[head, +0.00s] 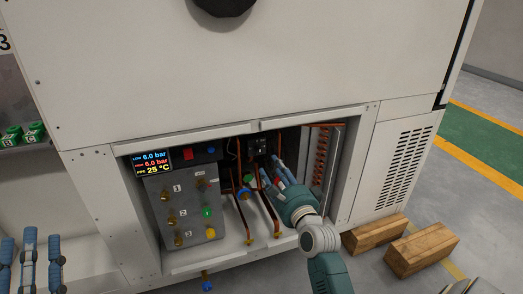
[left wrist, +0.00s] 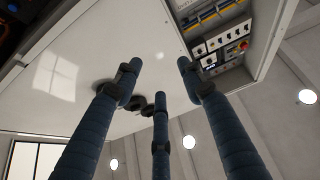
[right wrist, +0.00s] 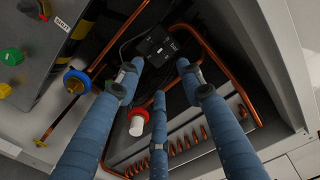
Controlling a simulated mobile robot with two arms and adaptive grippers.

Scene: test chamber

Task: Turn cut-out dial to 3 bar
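A black box (head: 258,145), probably the cut-out control, sits at the back of the open cabinet bay. It shows in the right wrist view (right wrist: 157,46) with small light marks; I cannot make out its dial setting. A display (head: 154,162) reads 6.0 bar in blue, 6.0 bar in red and 25 °C. My right gripper (head: 279,169) reaches into the bay, just short of the box. In the right wrist view its fingers (right wrist: 160,75) are spread and empty, pointing at the box. My left gripper (head: 32,240) is open and empty, at the far left, its fingers pointing up.
A grey panel (head: 184,190) with numbered brass valves and coloured knobs stands left in the bay. Copper pipes (head: 266,205), a blue knob (right wrist: 76,80) and a red-and-white cap (right wrist: 137,122) lie around my right fingers. Wooden blocks (head: 421,248) lie on the floor at right.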

